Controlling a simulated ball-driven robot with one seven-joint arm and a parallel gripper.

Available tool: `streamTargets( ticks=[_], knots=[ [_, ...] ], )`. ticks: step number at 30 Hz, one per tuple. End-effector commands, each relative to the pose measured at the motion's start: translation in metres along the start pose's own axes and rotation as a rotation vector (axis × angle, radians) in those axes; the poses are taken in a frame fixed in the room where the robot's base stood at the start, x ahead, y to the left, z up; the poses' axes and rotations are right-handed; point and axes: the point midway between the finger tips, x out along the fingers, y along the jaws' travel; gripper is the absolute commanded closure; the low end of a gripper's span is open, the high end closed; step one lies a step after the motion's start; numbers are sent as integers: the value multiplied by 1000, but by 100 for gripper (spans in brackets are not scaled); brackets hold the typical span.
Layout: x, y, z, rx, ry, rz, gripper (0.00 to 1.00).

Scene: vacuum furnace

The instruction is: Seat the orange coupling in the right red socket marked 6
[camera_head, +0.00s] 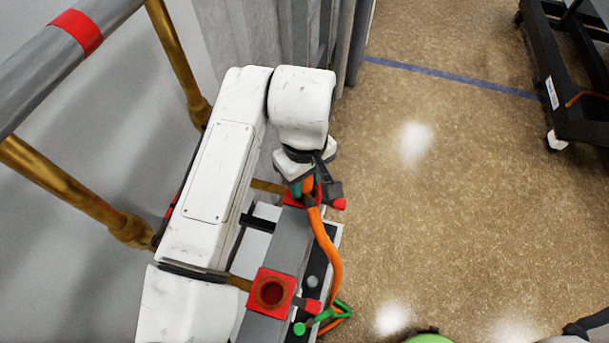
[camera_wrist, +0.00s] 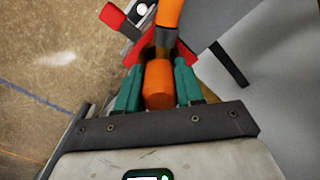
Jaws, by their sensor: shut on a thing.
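My gripper (camera_wrist: 158,72) is shut on the orange coupling (camera_wrist: 158,88), its teal fingers on either side. In the head view the coupling (camera_head: 309,185) is at my gripper (camera_head: 305,187), above or at the far red socket (camera_head: 291,199), which is mostly hidden. In the wrist view red socket parts (camera_wrist: 186,56) show just beyond the coupling; I cannot tell whether it is inside the socket or only over it. The near red socket (camera_head: 272,292) is uncovered, with a round dark-red hole. No number is readable on either.
An orange hose (camera_head: 334,268) curves from the coupling toward a green-handled fitting (camera_head: 336,314). Brass pipes (camera_head: 65,190) and a grey rail (camera_head: 60,62) stand at left. A black wheeled frame (camera_head: 557,70) is at upper right. The floor between is clear.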

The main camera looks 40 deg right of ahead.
Motion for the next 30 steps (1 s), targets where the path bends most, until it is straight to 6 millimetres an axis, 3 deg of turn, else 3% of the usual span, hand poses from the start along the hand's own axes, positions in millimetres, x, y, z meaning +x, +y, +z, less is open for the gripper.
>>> streamTargets(
  ticks=[2, 3, 11, 22, 30],
  knots=[
    [1, 0, 0, -1, 1, 0, 100],
    [0, 0, 0, -1, 1, -1, 60],
    [1, 0, 0, 0, 1, 0, 36],
    [-5, 0, -1, 0, 1, 1, 34],
    [-51, 0, -1, 1, 3, 1, 34]
  ],
)
